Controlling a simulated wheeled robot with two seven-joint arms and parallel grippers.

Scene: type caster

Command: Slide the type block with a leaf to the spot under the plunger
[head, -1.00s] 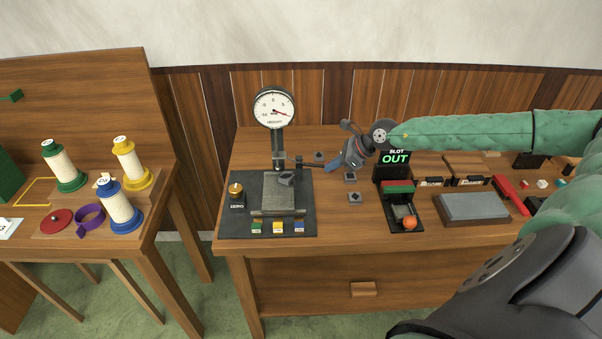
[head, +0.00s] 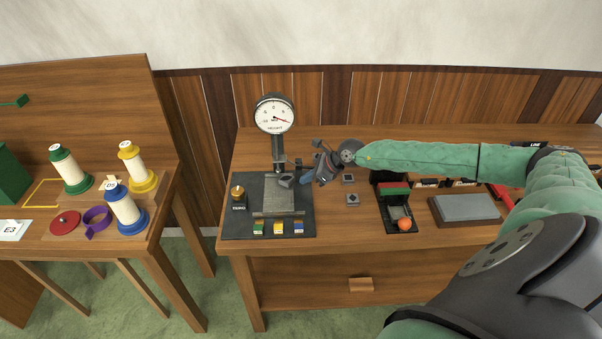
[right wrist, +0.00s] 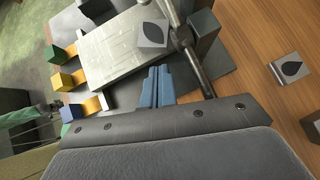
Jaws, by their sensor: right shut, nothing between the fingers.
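A grey type block (head: 287,180) lies on the metal plate (head: 278,197) of the height gauge, near its far right edge. In the right wrist view the dark leaf mark shows on top of this block (right wrist: 153,34). The gauge's plunger is above the far part of the plate; its tip is hard to make out. My right gripper (head: 306,181) is shut and empty, just right of the block. In the right wrist view its blue fingertips (right wrist: 159,72) point at the block with a small gap.
The dial (head: 274,114) stands on a post behind the plate. Loose type blocks (head: 352,199) lie right of the gauge; one (right wrist: 290,68) also bears a dark leaf-like mark.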

